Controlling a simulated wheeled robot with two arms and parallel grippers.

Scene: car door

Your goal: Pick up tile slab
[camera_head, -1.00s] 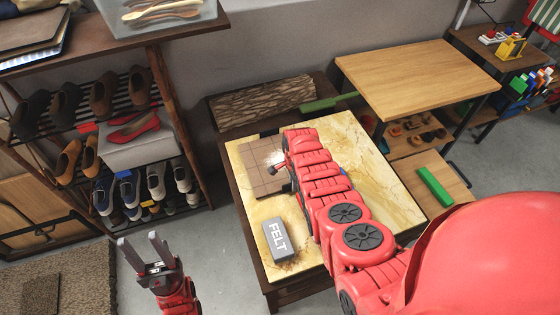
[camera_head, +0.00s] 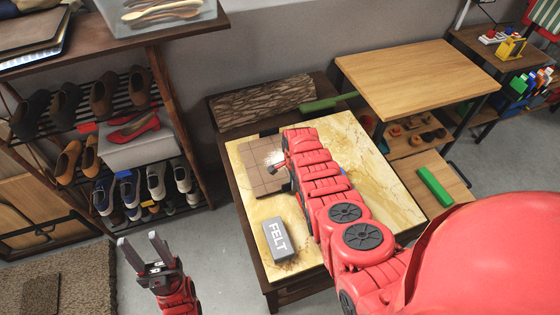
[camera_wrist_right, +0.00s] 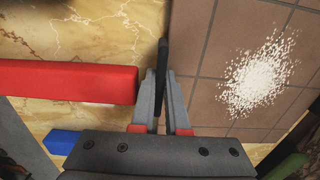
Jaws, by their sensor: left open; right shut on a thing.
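The brown tile slab (camera_head: 262,172), gridded with a white powdery patch, is at the far left of the yellow marbled work surface. It fills the right of the right wrist view (camera_wrist_right: 215,65). My right gripper (camera_wrist_right: 161,78) is shut on a thin dark upright piece (camera_wrist_right: 162,55) beside the slab's edge; I cannot tell whether the piece is part of the slab. In the head view my right arm hides this grip. My left gripper (camera_head: 145,250) is open and empty, over the floor left of the table.
A grey FELT block (camera_head: 278,240) lies at the surface's front left. A red bar (camera_wrist_right: 65,82) and a blue block (camera_wrist_right: 62,142) are close to my right gripper. A log-like block (camera_head: 262,105) and green bar (camera_head: 328,102) are behind. A shoe rack (camera_head: 130,150) stands left.

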